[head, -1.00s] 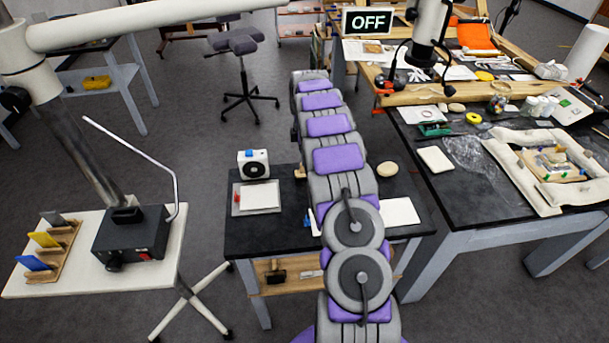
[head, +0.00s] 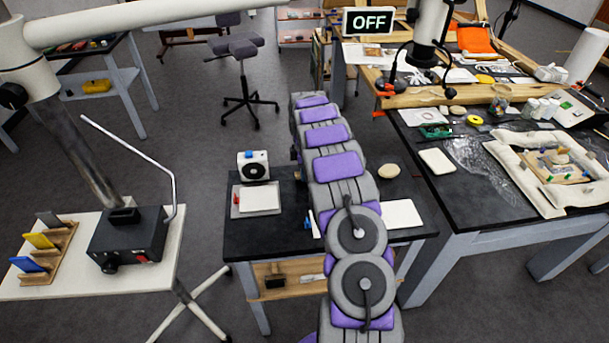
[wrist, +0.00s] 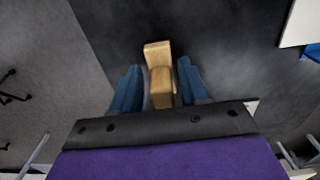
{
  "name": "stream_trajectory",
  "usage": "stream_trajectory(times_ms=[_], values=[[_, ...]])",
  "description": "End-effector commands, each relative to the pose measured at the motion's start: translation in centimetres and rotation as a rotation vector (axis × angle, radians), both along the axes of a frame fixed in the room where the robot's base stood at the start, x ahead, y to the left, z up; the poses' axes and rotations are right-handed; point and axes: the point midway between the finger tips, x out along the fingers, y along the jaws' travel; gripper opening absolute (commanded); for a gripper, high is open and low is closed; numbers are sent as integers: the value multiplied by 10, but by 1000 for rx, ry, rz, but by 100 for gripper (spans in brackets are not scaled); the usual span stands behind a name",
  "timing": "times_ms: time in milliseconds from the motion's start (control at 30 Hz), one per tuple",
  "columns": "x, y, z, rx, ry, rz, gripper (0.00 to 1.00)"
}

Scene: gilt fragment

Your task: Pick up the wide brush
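In the wrist view, a pale wooden piece (wrist: 157,55) stands out against the dark table top, between the two blue fingers of my gripper (wrist: 160,78). It looks like a block with a narrower part towards my palm; I cannot tell for sure that it is the wide brush. The fingers are apart, one on each side of it, with a narrow grey strip by the left finger. I see no clear grip on it. In the head view my own arm reaches over the small black table (head: 262,230) and hides my gripper and the wooden piece.
On the small table are a white device with a round black front (head: 253,166), a tray with a white pad (head: 257,199), a white sheet (head: 402,214) and a round tan disc (head: 388,170). A cluttered workbench (head: 470,205) is at right, a white side table (head: 70,280) at left.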

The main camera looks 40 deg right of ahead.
Motion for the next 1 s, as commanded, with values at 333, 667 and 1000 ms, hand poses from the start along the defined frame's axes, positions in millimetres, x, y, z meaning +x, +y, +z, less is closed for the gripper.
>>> stream_trajectory(times_ms=[333,667,1000], values=[[0,-3,-1,4,1,-1,11],[0,-3,-3,4,3,-1,0],[0,-2,16,4,2,0,0]])
